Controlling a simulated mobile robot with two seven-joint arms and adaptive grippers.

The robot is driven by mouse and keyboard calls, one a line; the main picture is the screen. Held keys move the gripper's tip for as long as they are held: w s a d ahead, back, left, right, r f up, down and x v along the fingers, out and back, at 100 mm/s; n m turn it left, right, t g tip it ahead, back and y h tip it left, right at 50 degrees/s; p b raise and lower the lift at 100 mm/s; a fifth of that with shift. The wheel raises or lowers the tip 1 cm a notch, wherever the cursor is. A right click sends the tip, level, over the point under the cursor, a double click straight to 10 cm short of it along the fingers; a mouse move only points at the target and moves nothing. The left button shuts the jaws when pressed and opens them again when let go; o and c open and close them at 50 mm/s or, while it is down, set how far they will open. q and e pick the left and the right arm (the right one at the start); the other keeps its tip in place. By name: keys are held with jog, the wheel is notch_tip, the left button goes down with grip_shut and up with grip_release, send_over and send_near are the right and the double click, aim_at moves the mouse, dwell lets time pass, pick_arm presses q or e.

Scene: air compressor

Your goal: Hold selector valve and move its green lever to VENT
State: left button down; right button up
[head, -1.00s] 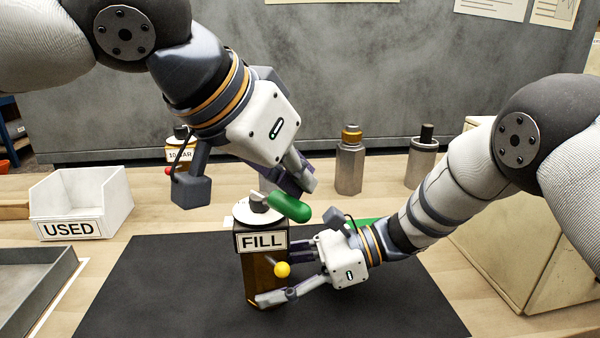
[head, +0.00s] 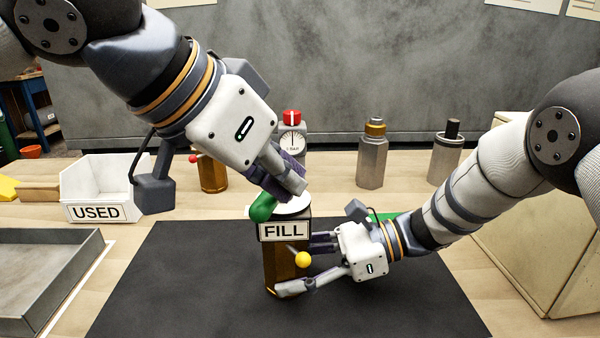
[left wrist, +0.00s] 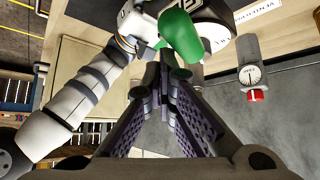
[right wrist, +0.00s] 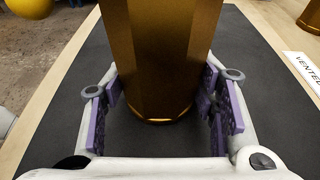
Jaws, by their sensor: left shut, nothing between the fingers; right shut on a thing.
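The selector valve (head: 281,262) stands upright on the dark mat. My right gripper (head: 300,264) is shut around the brass body (right wrist: 160,60) from the right, low down. My left gripper (head: 297,189) is shut and empty over the disc, its fingertips close beside the lever. Contact with the lever is unclear. No VENT mark is readable on the disc.
A white USED bin (head: 90,212) and a grey tray (head: 40,275) lie left. A red-capped gauge (head: 292,135) and two metal fittings (head: 372,160) stand behind. A pale box (head: 535,240) is at right. The front mat is clear.

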pick_arm(q)
jog(key=shift+a, duration=0.7)
jog(key=shift+w+a+m+g+h, duration=0.15)
jog(key=shift+a+m+g+h, duration=0.25)
jog(key=shift+m, duration=0.35)
jog(key=shift+w+a+m+g+h, duration=0.1)
jog(key=shift+a+m+g+h, duration=0.2)
jog(key=shift+m+g, duration=0.35)
pick_arm(e)
jog(key=o, duration=1.1)
pick_arm(q)
jog(key=v, duration=1.2)
jog(key=shift+s, duration=0.1)
